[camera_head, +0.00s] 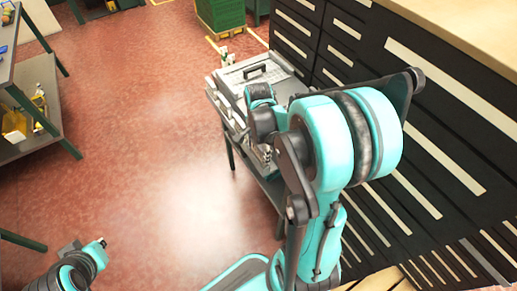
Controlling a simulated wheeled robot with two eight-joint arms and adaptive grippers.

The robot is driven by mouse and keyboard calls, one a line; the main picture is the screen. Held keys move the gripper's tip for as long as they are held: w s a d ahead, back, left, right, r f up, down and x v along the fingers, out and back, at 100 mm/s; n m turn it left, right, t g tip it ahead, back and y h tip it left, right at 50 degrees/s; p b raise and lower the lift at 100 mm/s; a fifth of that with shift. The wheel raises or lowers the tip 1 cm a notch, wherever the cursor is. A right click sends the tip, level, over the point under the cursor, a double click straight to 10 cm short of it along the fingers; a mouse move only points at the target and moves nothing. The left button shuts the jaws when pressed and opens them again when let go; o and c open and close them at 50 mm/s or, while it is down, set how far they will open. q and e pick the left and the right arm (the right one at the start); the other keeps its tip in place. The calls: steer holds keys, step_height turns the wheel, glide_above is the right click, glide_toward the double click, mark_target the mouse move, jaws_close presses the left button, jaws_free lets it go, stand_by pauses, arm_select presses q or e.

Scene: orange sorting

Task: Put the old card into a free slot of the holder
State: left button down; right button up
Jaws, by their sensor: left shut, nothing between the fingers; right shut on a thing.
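I cannot make out the old card or the holder in the head view. My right arm (330,150), teal and black, fills the middle of the view and covers much of the small table behind it. Its gripper does not show clearly; it is hidden behind the arm or out of view. Part of my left arm (75,268) shows in the lower left corner, over the floor. I see no fingers on it.
A grey case with a black handle (256,70) lies on a small dark table (271,190). Black drawer cabinets (445,110) with a wooden top (470,28) stand right. A shelf (38,120) stands left, a green crate (221,15) at the back. The red floor between is open.

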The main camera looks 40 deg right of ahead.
steer(key=shift+f, duration=0.2)
steer(key=o, duration=1.2)
steer(key=shift+o, duration=0.2)
steer(key=shift+r, duration=0.1)
step_height(320, 180, up, 12)
steer(key=shift+f, duration=0.1)
step_height(320, 180, up, 7)
steer(key=p, duration=0.6)
